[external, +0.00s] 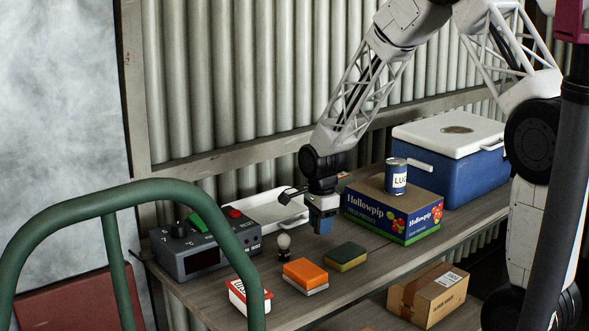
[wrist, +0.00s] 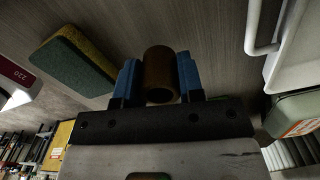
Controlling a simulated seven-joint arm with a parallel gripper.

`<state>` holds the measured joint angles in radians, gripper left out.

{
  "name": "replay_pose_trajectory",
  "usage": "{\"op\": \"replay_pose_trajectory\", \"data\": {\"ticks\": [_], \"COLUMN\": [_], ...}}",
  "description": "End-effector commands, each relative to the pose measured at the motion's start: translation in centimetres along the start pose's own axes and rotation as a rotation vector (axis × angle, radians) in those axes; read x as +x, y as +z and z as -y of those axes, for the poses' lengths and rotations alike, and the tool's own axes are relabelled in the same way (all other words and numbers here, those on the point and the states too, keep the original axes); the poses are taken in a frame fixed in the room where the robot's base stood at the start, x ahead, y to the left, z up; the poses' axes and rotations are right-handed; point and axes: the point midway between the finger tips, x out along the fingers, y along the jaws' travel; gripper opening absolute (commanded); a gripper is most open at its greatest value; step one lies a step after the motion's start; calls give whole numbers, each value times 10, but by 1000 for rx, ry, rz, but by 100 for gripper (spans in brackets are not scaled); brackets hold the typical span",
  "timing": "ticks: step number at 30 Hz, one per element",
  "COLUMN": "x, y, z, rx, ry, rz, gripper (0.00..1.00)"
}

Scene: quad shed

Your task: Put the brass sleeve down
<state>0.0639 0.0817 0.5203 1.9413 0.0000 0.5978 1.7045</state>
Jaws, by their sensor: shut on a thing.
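My gripper (external: 322,228) hangs pointing down over the wooden bench (external: 365,268), left of the Hollowpip box. In the wrist view its two blue fingers are shut on the brass sleeve (wrist: 158,70), a dull brown-gold short tube with an open end. The sleeve sits between the fingers and looks straight along them. In the external view I cannot make out the sleeve, and I cannot tell whether it touches the bench.
A green-yellow sponge (external: 346,257), an orange sponge (external: 305,272) and a bulb (external: 284,242) stand in front and left of my gripper. A white tray (external: 266,213) lies behind. The Hollowpip box (external: 372,215) with a can (external: 396,178) is right. Some bench near the front edge is bare.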

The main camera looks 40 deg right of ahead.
Motion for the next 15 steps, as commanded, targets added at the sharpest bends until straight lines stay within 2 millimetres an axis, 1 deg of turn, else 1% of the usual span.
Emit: {"op": "replay_pose_trajectory", "data": {"ticks": [9,12,15], "x": [28,34,35], "y": [0,0,0], "z": [0,0,0], "rx": [0,0,0], "ry": [1,1,1], "rz": [0,0,0], "gripper": [9,9,9]}}
